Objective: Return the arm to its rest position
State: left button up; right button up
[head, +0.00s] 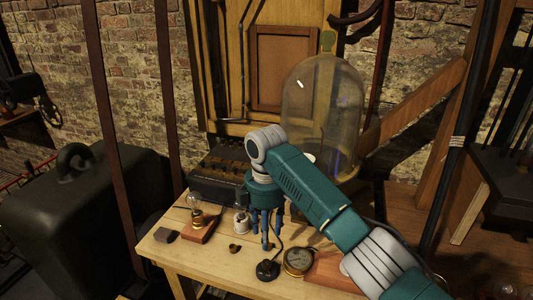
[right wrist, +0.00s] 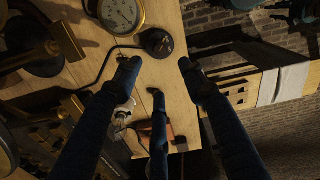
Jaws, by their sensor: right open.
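My right arm (head: 310,190) comes in from the lower right and reaches over the wooden table (head: 205,262). My right gripper (head: 268,236) points down above the table, its blue fingers spread and empty. In the right wrist view the fingers of my right gripper (right wrist: 158,78) stand apart with nothing held between them. It hangs between a small white pot (head: 241,222) on its left and a brass-rimmed gauge (head: 298,261) on its right. My left gripper is not in view.
A bulb on a wooden base (head: 199,231), a dark block (head: 166,236) and a black round knob (head: 267,269) lie nearby. A glass bell jar (head: 312,95) and a dark slotted box (head: 222,176) stand behind. The table's front-left corner is clear.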

jog(key=s+d+f+m+t+y, duration=0.1)
jog(key=s+d+f+m+y, duration=0.15)
jog(key=s+f+m, duration=0.9)
jog(key=s+d+f+m+t+h, duration=0.1)
jog(key=s+d+f+m, duration=0.1)
jog(key=s+d, duration=0.8)
jog(key=s+d+f+m+t+h, duration=0.1)
jog(key=s+d+f+m+t, duration=0.15)
jog(key=s+d, duration=0.75)
jog(key=s+a+f+n+g, duration=0.1)
jog(key=s+f, duration=0.1)
jog(key=f, duration=1)
jog(key=s+a+f+g, duration=0.1)
jog(key=s+f, duration=0.1)
jog(key=f, duration=1.1)
jog(key=s+d+f+g, duration=0.1)
jog(key=s+d+f, duration=0.2)
jog(key=s+f, duration=1.4)
jog(key=shift+s+f, duration=0.15)
jog(key=shift+s, duration=0.05)
